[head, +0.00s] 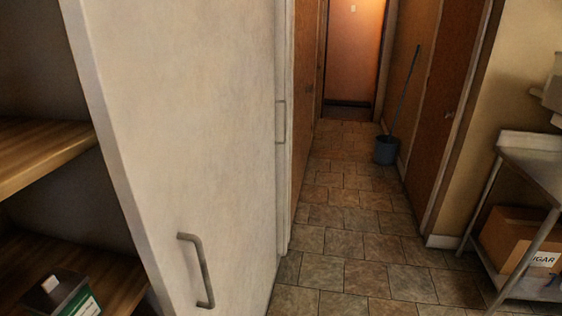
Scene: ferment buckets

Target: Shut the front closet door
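A tall white closet door (180,120) fills the left half of the head view. It has a grey bar handle (205,272) low on its face. Left of the door's near edge the closet is open, and its wooden shelves (45,152) show. A narrower white panel with a second bar handle (280,121) stands just beyond the door. I cannot tell whether the door slides or swings. Neither of my grippers is in view.
A tiled corridor floor (345,245) runs clear ahead. A blue bucket (386,150) with a mop handle stands by the right wall. A metal table (535,158) with a cardboard box (515,240) below stands right. A green-labelled container (75,298) sits on the lower shelf.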

